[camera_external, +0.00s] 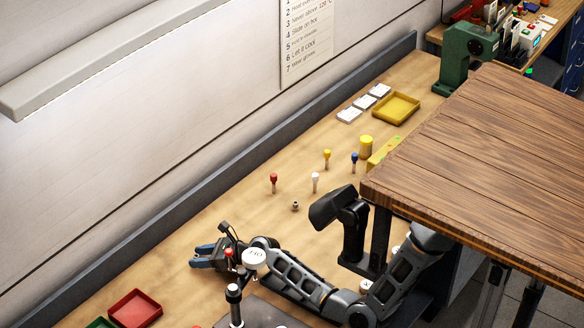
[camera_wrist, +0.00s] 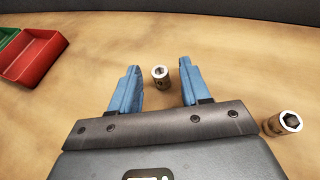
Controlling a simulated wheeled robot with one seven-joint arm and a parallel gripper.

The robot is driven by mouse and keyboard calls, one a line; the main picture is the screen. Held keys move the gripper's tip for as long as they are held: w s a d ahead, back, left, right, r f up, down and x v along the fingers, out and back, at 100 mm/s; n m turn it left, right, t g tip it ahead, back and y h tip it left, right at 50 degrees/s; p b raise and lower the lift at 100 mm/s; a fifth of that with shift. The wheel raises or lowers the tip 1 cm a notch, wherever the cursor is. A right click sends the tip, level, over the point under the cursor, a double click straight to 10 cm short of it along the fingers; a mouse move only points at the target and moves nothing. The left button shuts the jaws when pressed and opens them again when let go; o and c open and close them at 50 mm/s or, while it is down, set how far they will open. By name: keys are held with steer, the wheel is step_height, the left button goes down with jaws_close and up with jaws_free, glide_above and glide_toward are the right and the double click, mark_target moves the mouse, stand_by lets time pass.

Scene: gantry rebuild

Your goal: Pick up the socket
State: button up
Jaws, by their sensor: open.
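In the wrist view a small metal socket (camera_wrist: 160,76) stands between the two blue fingers of my gripper (camera_wrist: 159,72), near their tips, with bench showing on both sides of it. The fingers are open and not closed on it. A second metal socket (camera_wrist: 283,122) is outside the fingers at the right edge. In the external view my gripper (camera_external: 203,256) is low over the bench at the lower left, and the socket between its fingers cannot be made out. A small dark metal socket (camera_external: 295,206) stands on open bench to the right.
Red (camera_external: 136,307) and green (camera_external: 100,323) trays lie at the lower left. A grey ledge (camera_external: 200,173) runs along the wall. A wooden tabletop (camera_external: 490,160) is at the right.

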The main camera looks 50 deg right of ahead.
jaws_close()
stand_by(0.5)
